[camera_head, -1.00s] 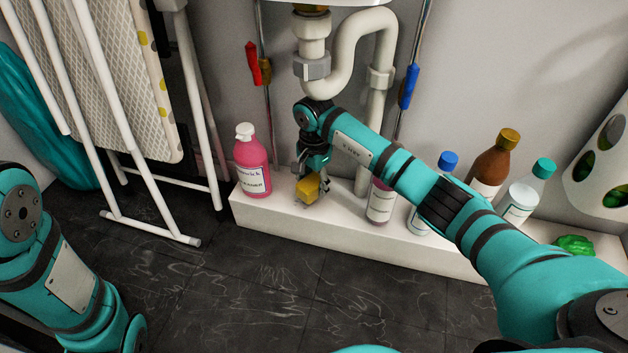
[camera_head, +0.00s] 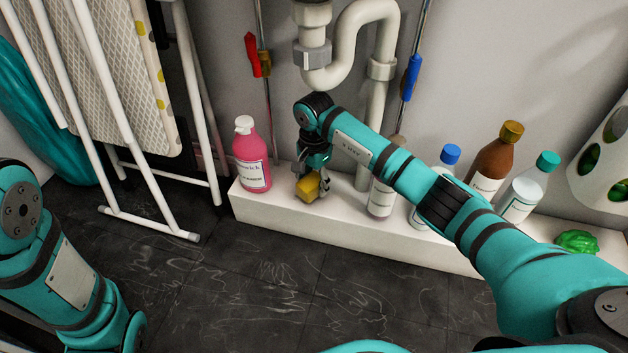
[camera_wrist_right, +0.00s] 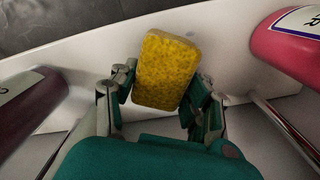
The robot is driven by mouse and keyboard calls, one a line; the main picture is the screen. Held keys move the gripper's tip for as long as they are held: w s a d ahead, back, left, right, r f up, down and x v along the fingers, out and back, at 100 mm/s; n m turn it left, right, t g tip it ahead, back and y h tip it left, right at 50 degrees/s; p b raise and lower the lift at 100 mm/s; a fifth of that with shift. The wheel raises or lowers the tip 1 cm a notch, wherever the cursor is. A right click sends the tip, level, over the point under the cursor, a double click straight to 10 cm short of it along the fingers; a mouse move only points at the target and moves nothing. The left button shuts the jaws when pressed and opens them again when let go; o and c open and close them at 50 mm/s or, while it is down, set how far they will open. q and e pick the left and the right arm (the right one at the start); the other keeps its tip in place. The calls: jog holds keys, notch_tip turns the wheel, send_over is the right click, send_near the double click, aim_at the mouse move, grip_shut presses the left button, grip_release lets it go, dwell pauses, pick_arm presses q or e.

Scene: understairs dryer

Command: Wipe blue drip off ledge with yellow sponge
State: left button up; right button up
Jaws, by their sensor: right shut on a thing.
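The yellow sponge (camera_head: 308,187) is held in my right gripper (camera_head: 312,185) at the white ledge (camera_head: 330,232), between a pink bottle and a bottle partly behind my arm. The wrist view shows the sponge (camera_wrist_right: 166,70) upright between the two fingers of the right gripper (camera_wrist_right: 165,85), over the ledge (camera_wrist_right: 100,52). I cannot tell whether the sponge touches the ledge. No blue drip can be made out clearly; the sponge and gripper cover part of the ledge. My left arm shows at the left, but its gripper is out of view.
The pink bottle (camera_head: 252,160) stands left of the gripper. A purplish bottle (camera_wrist_right: 30,100), a blue-capped bottle (camera_head: 449,156), a brown bottle (camera_head: 492,162) and a teal-capped bottle (camera_head: 525,192) line the ledge. White pipes (camera_head: 380,70) hang behind. A drying rack (camera_head: 150,222) stands left.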

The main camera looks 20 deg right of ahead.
aim_at(299, 183)
jog(key=shift+f+b, duration=0.5)
jog(key=shift+f, duration=0.4)
jog(key=shift+w+a+r+b, duration=0.1)
jog(key=shift+w+a+b, duration=0.5)
jog(key=shift+a, duration=0.25)
jog(key=shift+w+a+b, duration=0.45)
jog(key=shift+w+a, duration=0.1)
jog(key=shift+a, duration=0.3)
jog(key=shift+d, duration=0.1)
jog(key=shift+s+d+r+p, duration=0.1)
jog(key=shift+s+d+p, duration=0.65)
jog(key=shift+p, duration=0.5)
jog(key=shift+s+d+p, duration=0.25)
jog(key=shift+d+p, duration=0.2)
jog(key=shift+d, duration=0.25)
jog(key=shift+s+d+f, duration=0.15)
jog(key=shift+f, duration=0.05)
